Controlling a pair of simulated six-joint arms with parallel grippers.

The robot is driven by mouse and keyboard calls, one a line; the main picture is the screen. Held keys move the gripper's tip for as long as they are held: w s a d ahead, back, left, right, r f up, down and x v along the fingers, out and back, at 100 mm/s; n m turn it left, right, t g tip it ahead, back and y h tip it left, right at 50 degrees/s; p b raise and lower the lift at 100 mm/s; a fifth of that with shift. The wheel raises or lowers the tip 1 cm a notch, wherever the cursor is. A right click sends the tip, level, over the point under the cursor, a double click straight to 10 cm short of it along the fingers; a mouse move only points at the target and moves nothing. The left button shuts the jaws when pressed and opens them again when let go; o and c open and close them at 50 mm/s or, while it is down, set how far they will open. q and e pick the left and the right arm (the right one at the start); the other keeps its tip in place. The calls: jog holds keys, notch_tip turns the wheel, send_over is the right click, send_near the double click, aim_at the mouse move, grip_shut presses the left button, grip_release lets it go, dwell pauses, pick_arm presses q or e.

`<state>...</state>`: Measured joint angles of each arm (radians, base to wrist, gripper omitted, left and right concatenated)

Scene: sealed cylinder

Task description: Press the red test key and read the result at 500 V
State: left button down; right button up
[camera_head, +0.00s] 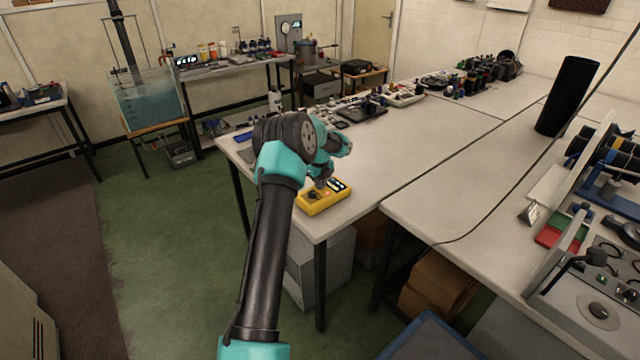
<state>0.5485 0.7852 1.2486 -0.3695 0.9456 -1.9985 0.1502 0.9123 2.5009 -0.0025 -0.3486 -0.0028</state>
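A yellow tester (324,198) lies flat near the left front corner of the white workbench (376,184). It has a dark dial and a small dark display with lit parts. A small red or orange key patch (326,195) shows on its face, partly covered. My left gripper (323,184) is at the tester, pointing down over its top face. My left arm and wrist hide much of the gripper, so its fingers and any contact with the key are unclear. The reading is too small to make out. My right gripper is not in view.
A black cylinder (567,96) stands upright at the right rear of the bench. Meters and small parts crowd the bench's far edge. A spool rack (612,150) and a grey control panel (590,305) stand at right. Bare bench lies right of the tester.

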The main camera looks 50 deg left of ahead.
pick_arm(q)
notch_tip(320, 180, up, 14)
dwell(0.5)
dwell(0.6)
jog(key=s+d+f+n+h, duration=0.2)
jog(key=d+f+n, duration=0.3)
jog(key=d+f, duration=0.8)
jog(key=s+d+f+n+h, duration=0.15)
jog(key=d+f+n, duration=0.35)
jog(key=d+f, duration=0.75)
jog(key=s+d+f+n, duration=0.3)
jog(key=s+d+n, duration=0.2)
jog(key=s+d, duration=0.5)
jog(key=s+d+f+n, duration=0.3)
jog(key=s+d+n, duration=0.2)
jog(key=s+d, duration=0.5)
jog(key=shift+s+d+n+t, duration=0.2)
jog(key=shift+s+n+t, duration=0.15)
jog(key=shift+s, duration=0.3)
jog(key=shift+a, duration=0.1)
